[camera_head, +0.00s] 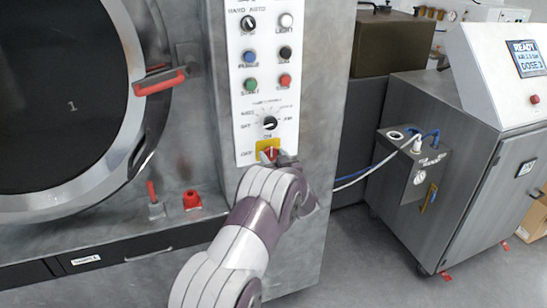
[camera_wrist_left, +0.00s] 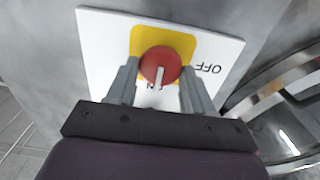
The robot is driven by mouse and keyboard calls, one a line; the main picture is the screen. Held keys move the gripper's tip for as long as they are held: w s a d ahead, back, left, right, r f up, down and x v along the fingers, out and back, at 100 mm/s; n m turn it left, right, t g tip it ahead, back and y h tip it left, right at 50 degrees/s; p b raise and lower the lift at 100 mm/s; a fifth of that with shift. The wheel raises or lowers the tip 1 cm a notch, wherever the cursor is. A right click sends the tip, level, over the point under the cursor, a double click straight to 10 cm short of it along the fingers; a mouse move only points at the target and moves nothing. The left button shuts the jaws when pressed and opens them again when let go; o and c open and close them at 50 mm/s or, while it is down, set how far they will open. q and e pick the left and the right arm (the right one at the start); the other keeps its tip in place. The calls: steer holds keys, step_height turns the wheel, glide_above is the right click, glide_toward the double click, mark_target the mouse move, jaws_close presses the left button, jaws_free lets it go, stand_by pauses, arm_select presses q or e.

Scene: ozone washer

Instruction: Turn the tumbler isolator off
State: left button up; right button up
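The tumbler isolator is a round red knob (camera_wrist_left: 160,65) on a yellow plate (camera_wrist_left: 150,38), low on the white control panel (camera_head: 265,60). In the wrist view its pale pointer mark points down toward the ON label, and the OFF label is at its right. My left gripper (camera_wrist_left: 160,76) has one finger on each side of the knob, very close to its rim. I cannot tell whether they press on it. In the head view the gripper (camera_head: 276,158) is at the panel's lower end and partly covers the knob. My right gripper is in neither view.
Selector knobs and coloured buttons are above the isolator on the panel. The round washer door (camera_head: 68,100) with a red handle (camera_head: 160,82) is at left. A grey cabinet (camera_head: 447,165) with a sloped screen stands at right. Floor shows between them.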

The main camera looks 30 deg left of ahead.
arm_select(q)
steer(key=c, duration=0.4)
steer(key=shift+c, duration=0.2)
steer(key=shift+f, duration=0.1)
steer(key=shift+f+n+b, duration=0.15)
steer(key=shift+n+b, duration=0.55)
steer(key=shift+b, duration=0.35)
steer(key=n+b, duration=0.8)
steer(key=b, duration=0.1)
steer(key=n+b, duration=0.4)
steer(key=b, duration=0.1)
steer(key=shift+s+a+f, duration=0.1)
steer(key=shift+s+f, duration=0.05)
steer(key=shift+f, duration=0.1)
steer(key=n+b, duration=0.3)
steer(key=shift+r+n+b, duration=0.15)
steer(key=shift+n+b, duration=0.35)
steer(key=shift+n, duration=0.2)
